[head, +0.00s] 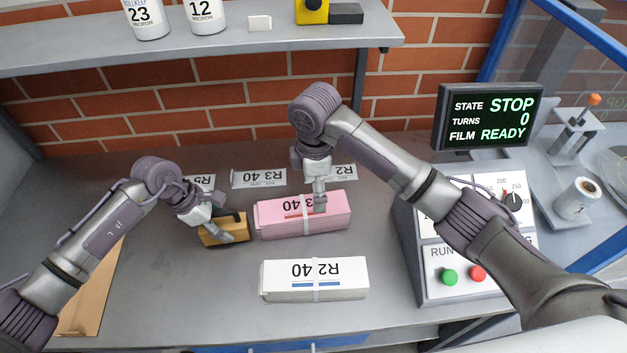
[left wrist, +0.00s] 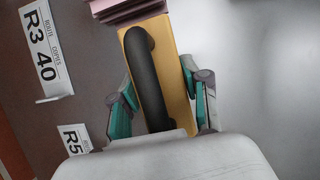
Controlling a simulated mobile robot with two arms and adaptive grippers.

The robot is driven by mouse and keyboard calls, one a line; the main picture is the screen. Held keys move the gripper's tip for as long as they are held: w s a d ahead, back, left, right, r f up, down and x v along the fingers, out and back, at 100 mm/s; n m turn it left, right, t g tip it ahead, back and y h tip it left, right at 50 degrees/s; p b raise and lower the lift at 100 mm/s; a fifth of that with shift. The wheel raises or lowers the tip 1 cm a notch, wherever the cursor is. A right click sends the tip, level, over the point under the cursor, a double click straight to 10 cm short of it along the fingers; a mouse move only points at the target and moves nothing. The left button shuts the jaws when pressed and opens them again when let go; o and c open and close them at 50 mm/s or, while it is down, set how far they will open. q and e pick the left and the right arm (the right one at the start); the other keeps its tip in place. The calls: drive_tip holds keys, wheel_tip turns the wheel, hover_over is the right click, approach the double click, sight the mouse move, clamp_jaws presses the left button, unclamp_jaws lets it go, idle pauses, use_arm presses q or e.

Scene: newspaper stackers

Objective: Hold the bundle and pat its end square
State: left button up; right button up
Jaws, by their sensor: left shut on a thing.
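The pink bundle (head: 300,218) lies flat on the table with a pale strap around its middle; its label reads 40. Part of its layered end (left wrist: 130,10) shows at the top of the left wrist view. My left gripper (head: 218,232) is shut on a yellow wooden block with a black handle (left wrist: 150,75), one teal finger on each side. The block (head: 238,229) is close beside the bundle's left end; I cannot tell whether they touch. My right gripper (head: 320,207) points down onto the bundle's top near the strap; its finger opening is unclear.
A white R2 40 bundle (head: 315,283) lies in front. Route cards, including R3 40 (head: 259,178), lie along the back. The control box (head: 450,258) with green and red buttons stands right. The display (head: 489,115) reads STOP. A brown board (head: 88,290) lies left.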

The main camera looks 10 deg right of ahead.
sight(313, 213)
wheel_tip(313, 213, down, 10)
drive_tip(key=shift+f, duration=0.15)
drive_tip(key=shift+c, duration=0.3)
drive_tip(key=c, duration=1.8)
drive_tip(key=shift+c, duration=0.2)
use_arm(q)
drive_tip(key=shift+w+d, duration=0.15)
drive_tip(key=shift+d, duration=1.35)
drive_tip(key=shift+d, duration=0.3)
use_arm(e)
drive_tip(key=shift+a, duration=0.15)
use_arm(q)
drive_tip(key=shift+a, duration=0.1)
drive_tip(key=shift+a, duration=1.85)
